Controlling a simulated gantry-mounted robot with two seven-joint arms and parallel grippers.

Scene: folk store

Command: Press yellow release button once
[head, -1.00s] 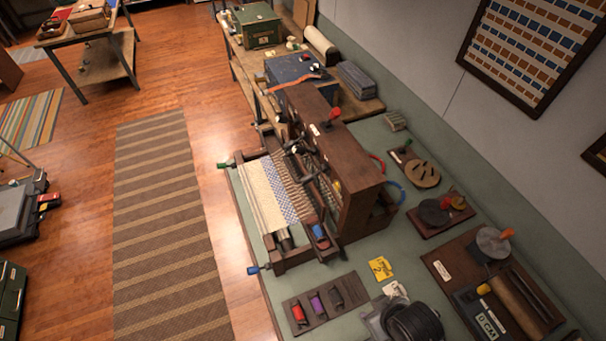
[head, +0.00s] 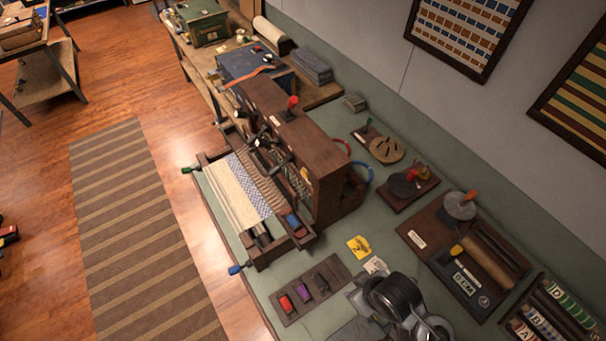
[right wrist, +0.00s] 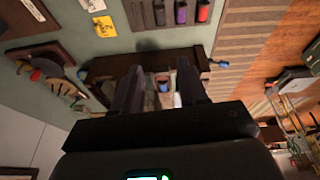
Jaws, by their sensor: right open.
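A wooden loom (head: 268,190) with a tall brown cabinet and a patterned cloth stands on the green bench in the head view. A small yellowish part (head: 305,173) shows on the cabinet's face; I cannot tell whether it is the release button. In the right wrist view my right gripper (right wrist: 158,92) is open and empty, and the loom's dark wooden frame (right wrist: 100,67) shows beyond its fingers. A small yellowish spot (right wrist: 163,78) shows between the fingers, too small to identify. In the head view the right gripper's fingertips are not discernible. My left gripper is not in view.
Bench surface (head: 330,240) is clear near the loom.

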